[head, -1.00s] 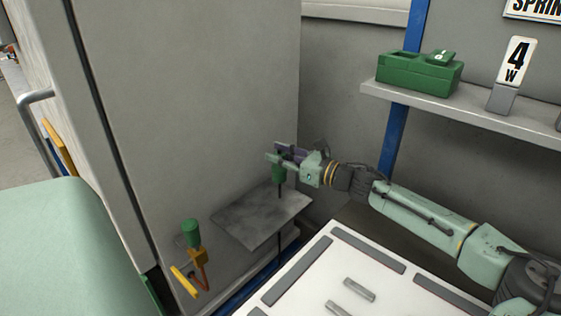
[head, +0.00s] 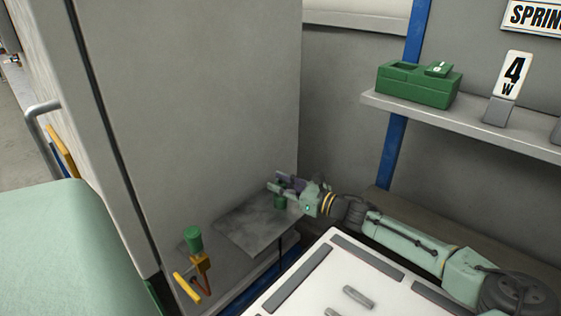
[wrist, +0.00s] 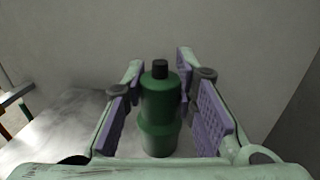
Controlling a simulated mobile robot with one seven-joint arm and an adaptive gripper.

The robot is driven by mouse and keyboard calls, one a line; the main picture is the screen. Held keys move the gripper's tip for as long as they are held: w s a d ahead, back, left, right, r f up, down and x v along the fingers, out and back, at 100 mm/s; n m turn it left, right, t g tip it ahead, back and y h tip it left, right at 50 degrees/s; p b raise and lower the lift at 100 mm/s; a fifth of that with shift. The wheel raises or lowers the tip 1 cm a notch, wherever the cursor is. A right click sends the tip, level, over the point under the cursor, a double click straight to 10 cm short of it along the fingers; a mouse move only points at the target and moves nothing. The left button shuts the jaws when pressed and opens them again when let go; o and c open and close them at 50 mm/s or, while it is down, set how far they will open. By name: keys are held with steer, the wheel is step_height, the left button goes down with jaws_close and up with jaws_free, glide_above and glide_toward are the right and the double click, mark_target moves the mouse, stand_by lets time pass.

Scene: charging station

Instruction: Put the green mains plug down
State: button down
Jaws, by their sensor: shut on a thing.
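The green mains plug (wrist: 160,112) stands upright between the purple pads of my gripper (wrist: 168,108) in the wrist view. My gripper is shut on it. In the head view my gripper (head: 280,187) is at the far right part of a grey metal shelf plate (head: 245,236), and the held plug (head: 280,202) shows just under the fingers. The plug's bottom is low at the plate; I cannot tell whether it touches.
Another green-topped piece (head: 193,239) sits on an orange fitting left of the plate. A tall grey cabinet (head: 190,110) stands behind. A green box (head: 418,88) and a "4 W" sign (head: 514,72) stand on a wall shelf (head: 470,122). The plate's left part is clear.

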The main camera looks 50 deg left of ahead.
steer(key=c, duration=1.3)
jaws_free()
steer(key=shift+r+p, duration=0.35)
steer(key=shift+p, duration=0.25)
steer(key=b+v, duration=0.1)
steer(key=v, duration=0.1)
steer(key=b+v, duration=0.1)
steer(key=v, duration=0.1)
steer(key=b+v, duration=0.1)
steer(key=v, duration=0.1)
steer(key=shift+w+d+f, duration=0.2)
steer(key=shift+d+f, duration=0.1)
steer(key=shift+d+r+b, duration=0.15)
steer(key=shift+d+b, duration=0.15)
steer(key=shift+d, duration=0.15)
